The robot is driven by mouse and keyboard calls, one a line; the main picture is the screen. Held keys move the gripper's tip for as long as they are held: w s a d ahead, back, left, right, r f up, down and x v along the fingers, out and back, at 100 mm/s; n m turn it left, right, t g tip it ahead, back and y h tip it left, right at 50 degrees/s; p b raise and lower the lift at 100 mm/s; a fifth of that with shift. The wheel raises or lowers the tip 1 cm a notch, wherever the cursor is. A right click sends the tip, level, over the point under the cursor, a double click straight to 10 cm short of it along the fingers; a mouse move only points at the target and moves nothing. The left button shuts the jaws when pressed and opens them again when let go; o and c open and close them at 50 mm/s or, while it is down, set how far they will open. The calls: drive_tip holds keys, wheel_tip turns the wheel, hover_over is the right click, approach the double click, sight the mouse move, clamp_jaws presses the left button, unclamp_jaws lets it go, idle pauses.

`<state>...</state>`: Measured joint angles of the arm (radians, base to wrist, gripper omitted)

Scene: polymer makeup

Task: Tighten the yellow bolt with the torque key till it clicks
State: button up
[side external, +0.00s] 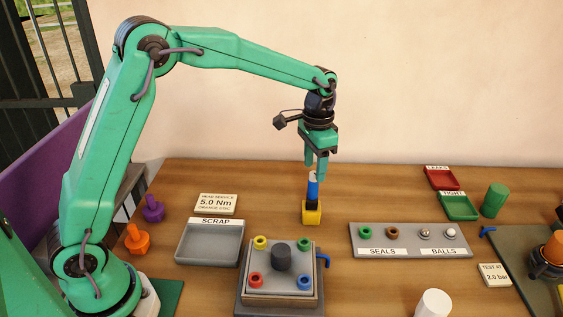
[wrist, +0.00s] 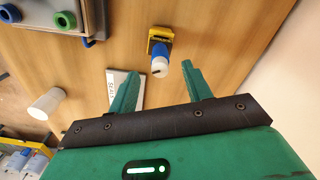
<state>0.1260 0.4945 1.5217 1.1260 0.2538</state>
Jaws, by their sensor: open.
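The yellow bolt (side external: 260,242) sits at the back left corner of a grey square block (side external: 259,267), with green, red and blue bolts at the other corners. A blue-handled tool, which looks like the torque key (side external: 312,190), stands upright in a small yellow holder (side external: 312,213) behind the block. My gripper (side external: 315,174) points down, open, at the top of this tool. In the wrist view, the tool (wrist: 160,68) and holder (wrist: 160,37) show just beyond the gap between my open fingers (wrist: 160,75). The yellow bolt is not visible in the wrist view.
An empty grey SCRAP tray (side external: 209,243) lies left of the block. A grey SEALS and BALLS rack (side external: 408,240) lies to the right. Red (side external: 441,178) and green (side external: 458,206) trays and a green cylinder (side external: 494,200) stand at back right. A white cylinder (side external: 433,303) stands in front.

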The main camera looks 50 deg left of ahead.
drive_tip(key=shift+r, duration=0.7)
drive_tip(key=shift+r, duration=0.1)
drive_tip(key=shift+s+a+r, duration=0.1)
drive_tip(key=shift+s+r, duration=0.1)
drive_tip(key=s+a+r+n+t, duration=0.2)
drive_tip(key=s+a+r+t, duration=0.15)
drive_tip(key=s+r, duration=0.7)
drive_tip(key=s+a+f+n+t, duration=0.1)
drive_tip(key=s, duration=0.7)
drive_tip(key=s+a+f+n+t, duration=0.1)
drive_tip(key=s+f, duration=0.1)
drive_tip(key=s, duration=0.7)
drive_tip(key=shift+a, duration=0.35)
